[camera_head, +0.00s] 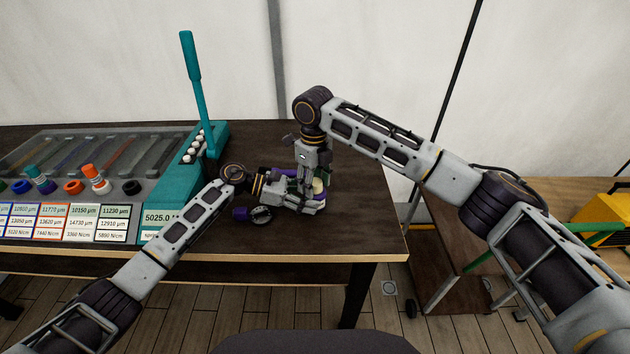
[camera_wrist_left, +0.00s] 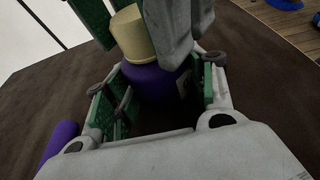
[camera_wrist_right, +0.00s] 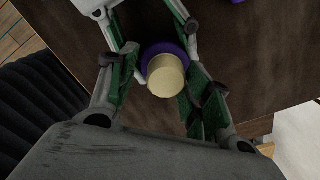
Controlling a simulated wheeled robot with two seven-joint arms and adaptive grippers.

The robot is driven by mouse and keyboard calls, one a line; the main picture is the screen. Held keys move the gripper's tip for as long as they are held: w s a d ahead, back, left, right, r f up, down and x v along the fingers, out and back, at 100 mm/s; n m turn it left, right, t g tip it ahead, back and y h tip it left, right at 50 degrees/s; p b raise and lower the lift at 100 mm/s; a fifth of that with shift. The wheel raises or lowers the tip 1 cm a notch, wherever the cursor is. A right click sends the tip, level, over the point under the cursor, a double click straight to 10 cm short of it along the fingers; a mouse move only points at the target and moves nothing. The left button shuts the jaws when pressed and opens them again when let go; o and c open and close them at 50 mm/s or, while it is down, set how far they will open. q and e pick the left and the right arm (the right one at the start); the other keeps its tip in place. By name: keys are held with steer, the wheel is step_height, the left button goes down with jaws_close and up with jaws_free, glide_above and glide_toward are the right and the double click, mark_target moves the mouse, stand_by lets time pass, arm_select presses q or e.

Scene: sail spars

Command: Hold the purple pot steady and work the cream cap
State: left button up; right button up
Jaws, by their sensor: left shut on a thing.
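The purple pot (camera_head: 320,207) stands upright on the dark table near its right end, mostly hidden by my grippers. It also shows in the left wrist view (camera_wrist_left: 158,84), between the fingers of my left gripper, which is shut on it. The cream cap (camera_head: 318,187) sits on top of the pot, and shows in the left wrist view (camera_wrist_left: 132,36) and the right wrist view (camera_wrist_right: 166,76). My right gripper (camera_wrist_right: 160,70) comes down from above with its fingers open on either side of the cap. A gap shows on the cap's left side in that view.
A purple piece (camera_head: 240,213) and a dark ring (camera_head: 261,215) lie close by my left gripper. A teal press with a tall lever (camera_head: 191,80) and a grey parts tray (camera_head: 90,165) stand at the left. The table's front right corner is clear.

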steer(key=shift+w+d, duration=0.35)
steer(key=shift+w, duration=0.05)
stand_by(0.4)
steer(key=shift+m, duration=0.3)
